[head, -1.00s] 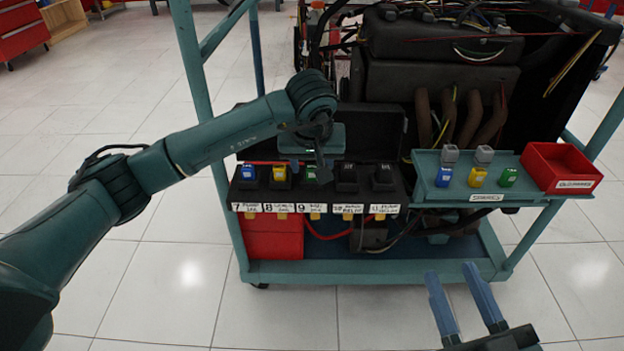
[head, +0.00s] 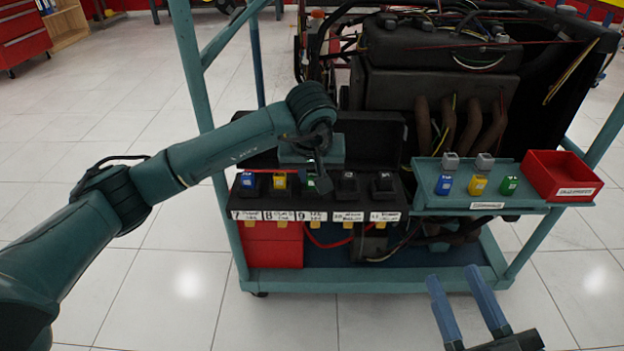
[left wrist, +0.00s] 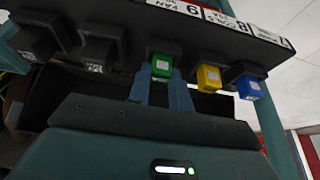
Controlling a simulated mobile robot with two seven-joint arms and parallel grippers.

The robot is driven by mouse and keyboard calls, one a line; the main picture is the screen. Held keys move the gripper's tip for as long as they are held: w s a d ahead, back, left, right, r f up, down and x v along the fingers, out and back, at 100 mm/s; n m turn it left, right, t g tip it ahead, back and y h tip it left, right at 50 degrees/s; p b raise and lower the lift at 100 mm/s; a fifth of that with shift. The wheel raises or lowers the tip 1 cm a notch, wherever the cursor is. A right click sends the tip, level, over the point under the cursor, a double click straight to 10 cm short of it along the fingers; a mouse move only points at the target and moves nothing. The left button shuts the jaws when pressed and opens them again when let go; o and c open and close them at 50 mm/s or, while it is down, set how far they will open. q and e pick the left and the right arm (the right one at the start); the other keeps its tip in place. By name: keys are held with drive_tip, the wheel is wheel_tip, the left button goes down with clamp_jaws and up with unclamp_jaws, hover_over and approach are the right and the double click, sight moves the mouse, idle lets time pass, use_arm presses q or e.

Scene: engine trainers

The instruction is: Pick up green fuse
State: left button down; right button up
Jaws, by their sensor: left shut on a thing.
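A green fuse (head: 309,177) sits at position 9 in the black fuse block (head: 262,201) on the trolley, between a yellow fuse (head: 279,180) and a black relay (head: 347,186). My left gripper (head: 320,182) reaches down from above and is shut on this green fuse, partly hiding it. In the left wrist view, the fingers (left wrist: 161,88) close around the green fuse (left wrist: 161,66), which still lines up with its black socket. Another green fuse (head: 509,184) stands on the spares shelf. My right gripper (head: 456,276) is open and empty, low in front of the trolley.
A blue fuse (head: 248,181) is at the block's left end and another black relay (head: 383,185) at its right. The spares shelf (head: 430,199) holds blue and yellow fuses, grey-topped pieces and a red bin (head: 562,175). The engine (head: 440,85) rises behind.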

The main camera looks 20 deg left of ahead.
sight(312, 176)
use_arm(q)
drive_tip(key=shift+r, duration=0.1)
drive_tip(key=shift+r, duration=0.35)
wheel_tip(312, 176, up, 9)
drive_tip(key=p, duration=0.3)
drive_tip(key=shift+p, duration=0.3)
use_arm(e)
drive_tip(key=shift+d+f+h, duration=0.35)
drive_tip(key=shift+h, duration=0.15)
drive_tip(key=shift+r, duration=0.45)
use_arm(q)
drive_tip(key=shift+r, duration=0.1)
use_arm(e)
drive_tip(key=shift+a, duration=0.1)
